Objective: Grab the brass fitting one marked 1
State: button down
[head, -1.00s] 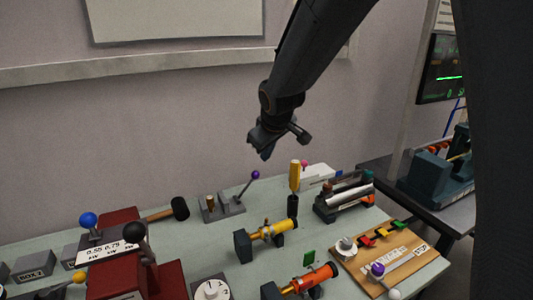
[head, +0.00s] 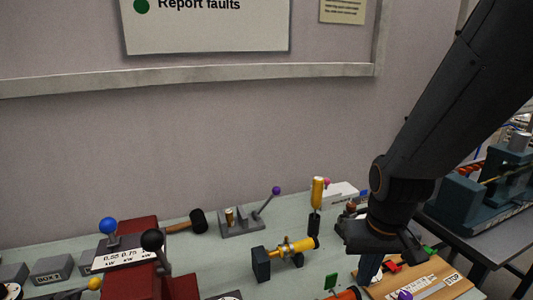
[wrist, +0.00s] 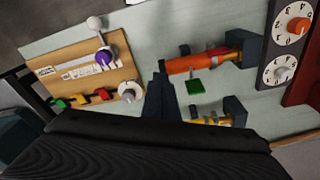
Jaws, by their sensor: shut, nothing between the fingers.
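No mark 1 is legible, so I cannot tell which piece is fitting one. A small brass-coloured piece (head: 229,216) stands upright in the grey stand (head: 243,229) at the back of the bench. A yellow tube (head: 286,249) with brass-coloured parts lies across dark holders mid-bench; its edge shows in the wrist view (wrist: 207,121). My gripper (head: 372,268) is shut and empty over the right part of the bench, right of the yellow tube. In the wrist view my gripper (wrist: 160,92) points at the bench between the wooden board and the tubes.
An orange tube (wrist: 204,63) sits in dark holders near a green tag (wrist: 195,87). A wooden board (wrist: 90,75) carries a purple knob and colored clips. A black mallet (head: 197,221), yellow-handled tool (head: 317,192) and red lever box (head: 124,219) also stand around.

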aim_at(229, 212)
jog(key=z, duration=0.05)
jog(key=k, duration=0.75)
jog(key=u, duration=0.55)
jog(key=i, duration=0.75)
jog(key=u, duration=0.25)
